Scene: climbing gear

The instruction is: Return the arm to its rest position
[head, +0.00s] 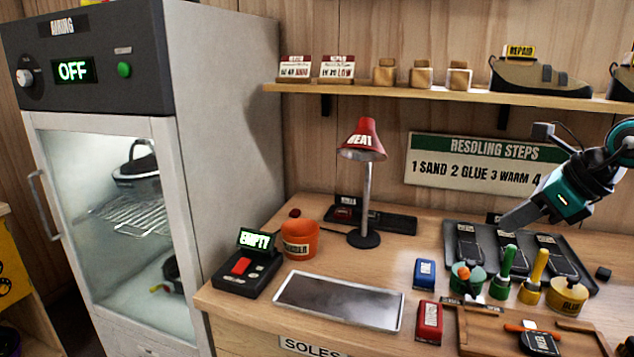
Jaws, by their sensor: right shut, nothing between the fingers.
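My right arm comes in from the right edge of the head view, and its teal and grey gripper (520,215) points down and left. The gripper is shut and empty, above the back left part of the dark tray (452,228) of shoe soles. My left gripper is not in view.
A red lamp (363,140), an orange pot (300,240), a black box with a green display (247,265) and a grey plate (340,300) stand left on the bench. Several tools and glue pots crowd the right front. A shelf (420,95) runs above; a cabinet (220,150) stands left.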

